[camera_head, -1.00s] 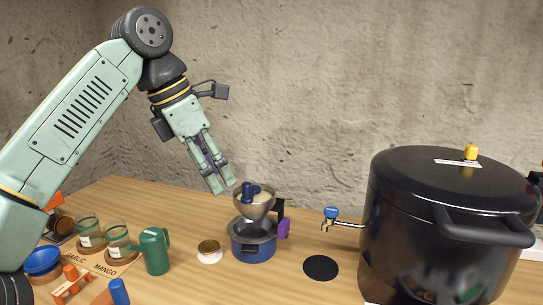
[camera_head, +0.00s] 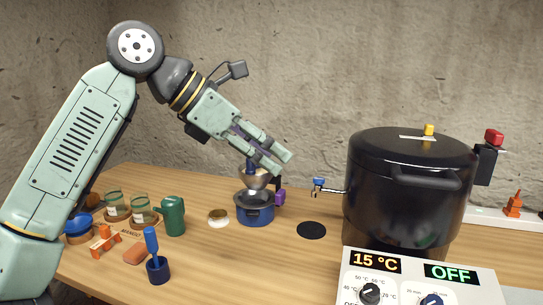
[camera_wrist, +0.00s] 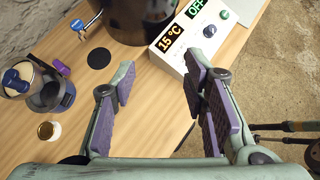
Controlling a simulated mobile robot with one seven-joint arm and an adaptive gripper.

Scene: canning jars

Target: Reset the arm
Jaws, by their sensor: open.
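My gripper (camera_head: 282,165) is raised above the table in the head view, pointing down to the right, just above and behind the blue pot with its metal funnel. In the wrist view my gripper (camera_wrist: 163,100) has its two purple-padded fingers wide apart with nothing between them. The blue pot (camera_head: 256,216) stands on the table with the funnel (camera_head: 255,181) on top. It also shows at the left of the wrist view (camera_wrist: 68,97). Whether the fingers touch anything is not shown, but they look clear.
A large black canner (camera_head: 405,200) stands at right, behind a control box (camera_head: 415,262) reading 15 °C and OFF. A black disc (camera_head: 311,230), a small jar lid (camera_head: 218,217), a green mug (camera_head: 174,216) and glass jars (camera_head: 142,211) are on the table (camera_head: 215,270).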

